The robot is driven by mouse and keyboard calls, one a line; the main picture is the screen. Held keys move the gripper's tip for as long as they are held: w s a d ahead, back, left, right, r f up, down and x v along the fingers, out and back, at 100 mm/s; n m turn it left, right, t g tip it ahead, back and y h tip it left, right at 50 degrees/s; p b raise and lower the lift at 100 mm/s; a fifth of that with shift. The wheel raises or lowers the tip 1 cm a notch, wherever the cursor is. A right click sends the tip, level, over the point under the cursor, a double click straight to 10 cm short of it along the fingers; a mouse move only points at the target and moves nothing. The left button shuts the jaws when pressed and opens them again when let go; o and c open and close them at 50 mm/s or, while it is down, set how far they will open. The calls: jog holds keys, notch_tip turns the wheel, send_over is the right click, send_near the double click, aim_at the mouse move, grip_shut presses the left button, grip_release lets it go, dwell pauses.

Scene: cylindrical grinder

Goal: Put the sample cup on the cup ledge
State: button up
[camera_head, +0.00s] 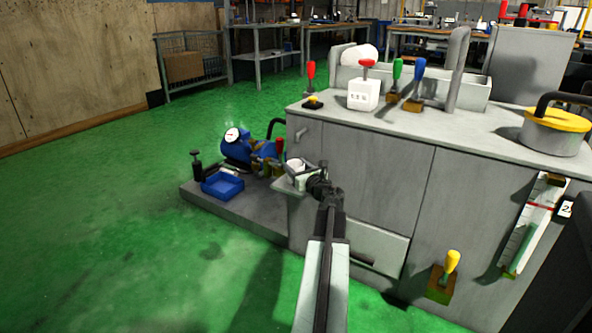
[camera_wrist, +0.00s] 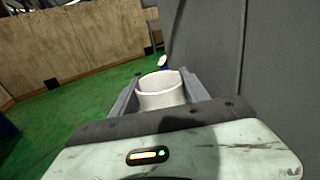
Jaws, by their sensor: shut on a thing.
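The white sample cup (camera_wrist: 161,94) sits upright between the two grey fingers of my gripper (camera_wrist: 158,92) in the wrist view. The gripper is shut on it. In the head view the cup (camera_head: 295,165) shows small at the tip of my gripper (camera_head: 303,174), beside the left front corner of the grey cabinet. A pale grey ledge (camera_head: 283,188) juts from the cabinet there, below the gripper. My arm hides part of it, and I cannot tell whether the cup touches it.
The cabinet (camera_head: 375,180) stands close on the right. A low grey platform (camera_head: 250,210) carries a blue pump (camera_head: 240,150) with a gauge and a blue tray (camera_head: 222,185). A yellow-lidded pot (camera_head: 555,130) stands on the cabinet top. Green floor is clear at left.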

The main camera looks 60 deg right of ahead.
jog(key=shift+f, duration=0.2)
jog(key=o, duration=1.4)
jog(key=shift+r, duration=0.1)
jog(key=shift+c, duration=0.2)
jog(key=shift+r, duration=0.1)
jog(key=shift+s+a+r, duration=0.1)
jog(key=shift+s+a, duration=0.05)
jog(key=v, duration=1.1)
jog(key=shift+s, duration=0.3)
jog(key=shift+a, duration=0.1)
